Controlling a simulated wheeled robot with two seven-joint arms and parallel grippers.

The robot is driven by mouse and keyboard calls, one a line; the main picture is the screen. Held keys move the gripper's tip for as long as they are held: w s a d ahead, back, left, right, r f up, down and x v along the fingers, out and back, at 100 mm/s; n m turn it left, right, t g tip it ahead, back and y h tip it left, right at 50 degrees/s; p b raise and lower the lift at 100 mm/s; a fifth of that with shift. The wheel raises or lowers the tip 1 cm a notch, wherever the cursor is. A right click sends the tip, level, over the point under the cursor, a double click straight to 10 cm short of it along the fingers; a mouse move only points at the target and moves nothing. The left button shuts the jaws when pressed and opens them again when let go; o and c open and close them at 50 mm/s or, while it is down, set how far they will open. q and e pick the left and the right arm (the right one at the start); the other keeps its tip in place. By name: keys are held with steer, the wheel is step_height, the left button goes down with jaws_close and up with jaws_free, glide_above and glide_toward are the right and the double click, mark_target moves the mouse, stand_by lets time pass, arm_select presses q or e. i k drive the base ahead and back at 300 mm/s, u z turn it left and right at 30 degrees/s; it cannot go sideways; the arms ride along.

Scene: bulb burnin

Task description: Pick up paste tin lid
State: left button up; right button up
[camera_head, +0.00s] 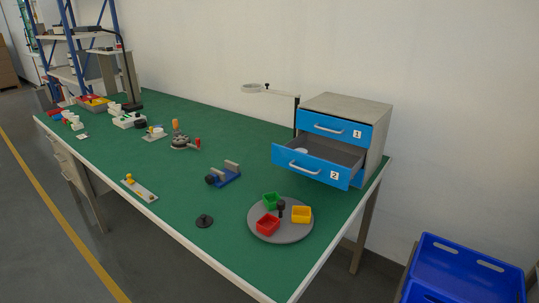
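No object is clearly recognisable as the paste tin lid. A small pale round thing (301,151) shows partly inside the open drawer 2 (311,166); the drawer front and wall hide the rest. No paste tin can be made out for certain. Neither of my grippers is in view.
The green table (165,205) has free room at its front middle. A grey round tray (260,234) holds red, green and yellow bins. Several small items crowd the far left.

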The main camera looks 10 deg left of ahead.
mark_target(204, 221)
steer(key=z, duration=3.85)
steer(key=k, duration=2.3)
steer(key=u, duration=1)
